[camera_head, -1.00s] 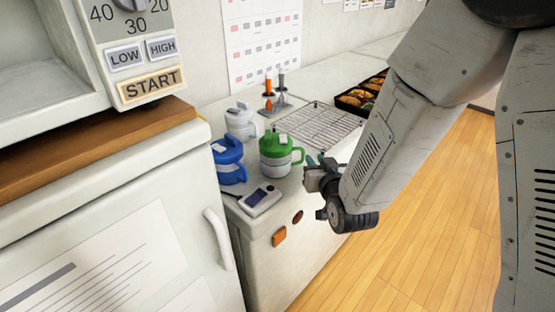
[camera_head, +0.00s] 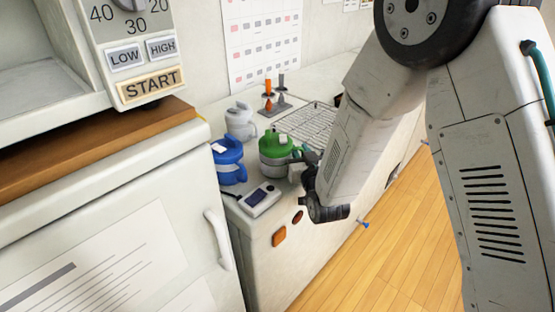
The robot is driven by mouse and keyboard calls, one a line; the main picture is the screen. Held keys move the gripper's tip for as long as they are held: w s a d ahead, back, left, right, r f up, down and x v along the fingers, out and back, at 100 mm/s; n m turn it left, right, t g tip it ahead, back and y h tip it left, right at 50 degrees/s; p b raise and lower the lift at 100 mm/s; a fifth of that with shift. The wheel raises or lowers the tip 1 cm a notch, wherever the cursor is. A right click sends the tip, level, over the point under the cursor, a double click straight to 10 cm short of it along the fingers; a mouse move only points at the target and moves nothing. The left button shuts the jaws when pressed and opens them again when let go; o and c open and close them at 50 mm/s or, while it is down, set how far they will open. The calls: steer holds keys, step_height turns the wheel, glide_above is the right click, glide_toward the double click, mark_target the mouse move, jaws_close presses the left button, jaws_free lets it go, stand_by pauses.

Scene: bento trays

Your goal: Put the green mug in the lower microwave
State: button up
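The green mug (camera_head: 274,150) has a green top and a white lower band, and stands upright on the white counter. My gripper (camera_head: 299,160) is at the mug's right side, by its handle, and overlaps it in the picture. The fingertips are small and partly hidden, so I cannot tell whether they are open or shut, or touching the handle. An open microwave (camera_head: 36,62) shows at the upper left, with a START panel on its right. I cannot tell whether it is the lower one.
A blue mug (camera_head: 229,160) and a white mug (camera_head: 239,122) stand left of the green mug. A small grey device (camera_head: 259,199) lies in front. A wire rack (camera_head: 312,122) and orange and grey utensils are behind. A wooden board (camera_head: 100,145) lies under the microwave.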

jaws_close()
stand_by(1.4)
